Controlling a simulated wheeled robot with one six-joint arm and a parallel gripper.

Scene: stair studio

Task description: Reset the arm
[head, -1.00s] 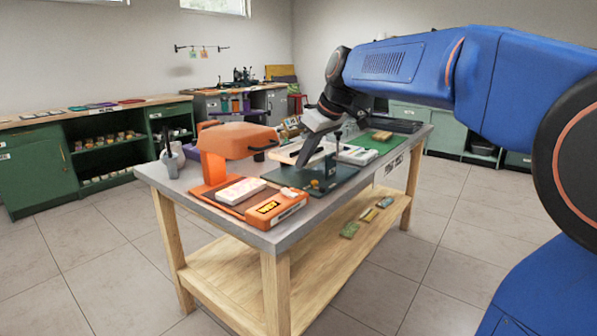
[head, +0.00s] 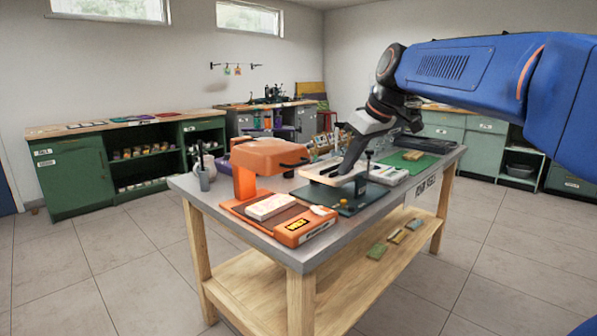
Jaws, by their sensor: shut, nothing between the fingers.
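My blue arm reaches in from the right, over the grey-topped workbench (head: 190,183). My gripper (head: 350,165) is at its end, pointing down and to the left. It is shut and holds nothing. It shows above the dark green base plate (head: 368,203) on the bench; I cannot tell how far above it the fingertips are. An orange press (head: 268,153) stands to the left of my gripper, with a white block (head: 270,207) on its base.
A green mat (head: 410,162) lies on the bench's far right part. Small coloured blocks (head: 398,237) lie on the wooden lower shelf (head: 345,275). Green cabinets (head: 75,178) stand along the back left wall. The tiled floor (head: 120,270) at left is clear.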

